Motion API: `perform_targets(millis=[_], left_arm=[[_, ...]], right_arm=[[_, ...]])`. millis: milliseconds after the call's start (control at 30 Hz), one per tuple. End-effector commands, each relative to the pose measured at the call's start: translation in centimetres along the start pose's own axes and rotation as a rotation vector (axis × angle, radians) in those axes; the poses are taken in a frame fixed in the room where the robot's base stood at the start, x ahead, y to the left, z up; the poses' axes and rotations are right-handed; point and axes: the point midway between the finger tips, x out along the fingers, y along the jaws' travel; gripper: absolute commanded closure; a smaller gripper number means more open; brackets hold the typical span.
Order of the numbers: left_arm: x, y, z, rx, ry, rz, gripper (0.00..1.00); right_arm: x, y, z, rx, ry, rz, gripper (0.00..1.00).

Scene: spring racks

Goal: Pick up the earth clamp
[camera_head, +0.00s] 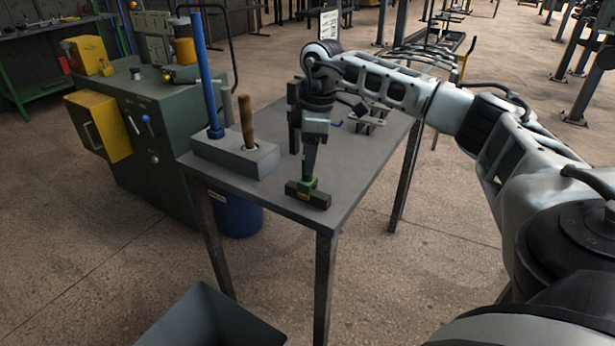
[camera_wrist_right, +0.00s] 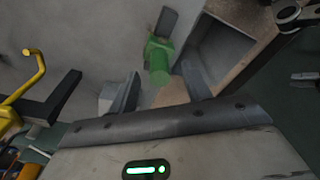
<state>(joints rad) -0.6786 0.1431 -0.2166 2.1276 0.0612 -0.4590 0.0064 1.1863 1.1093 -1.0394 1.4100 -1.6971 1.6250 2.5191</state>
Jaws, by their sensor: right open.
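The earth clamp, a small green piece (camera_head: 307,184), is on the table near its front corner, with a dark bar at its foot. In the right wrist view the green clamp (camera_wrist_right: 159,58) lies just beyond my fingers, with a dark grey end at its top. My right gripper (camera_head: 310,165) points down from above, right over the clamp. In the wrist view its two fingers (camera_wrist_right: 160,92) stand apart, with the clamp's near end in line with the gap. I cannot tell whether they touch it. My left gripper is not in view.
A grey block (camera_head: 225,158) with a blue rod and a wooden handle stands left on the grey table (camera_head: 355,160). A green cabinet (camera_head: 165,125) stands behind it. An open grey bin (camera_head: 175,325) is below, in front. Metal parts lie at the table's back right.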

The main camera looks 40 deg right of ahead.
Motion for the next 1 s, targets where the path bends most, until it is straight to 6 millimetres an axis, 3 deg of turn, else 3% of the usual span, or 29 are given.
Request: perform_targets(millis=[200, 433, 467, 600, 1000], left_arm=[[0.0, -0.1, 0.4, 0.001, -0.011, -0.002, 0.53], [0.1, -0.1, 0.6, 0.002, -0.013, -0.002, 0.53], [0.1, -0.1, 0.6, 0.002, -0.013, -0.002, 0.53], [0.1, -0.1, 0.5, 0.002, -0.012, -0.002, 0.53], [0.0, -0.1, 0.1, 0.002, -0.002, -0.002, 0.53]], right_arm=[[2.5, 0.0, 0.1, 0.000, 0.000, -0.001, 0.51], [2.7, 0.0, 0.1, 0.000, 0.000, 0.000, 0.51], [2.7, 0.0, 0.1, 0.000, 0.000, 0.000, 0.54], [2.6, 0.0, 0.1, 0.000, 0.000, 0.000, 0.93], [2.3, 0.1, 0.0, -0.001, 0.003, 0.002, 0.95]])
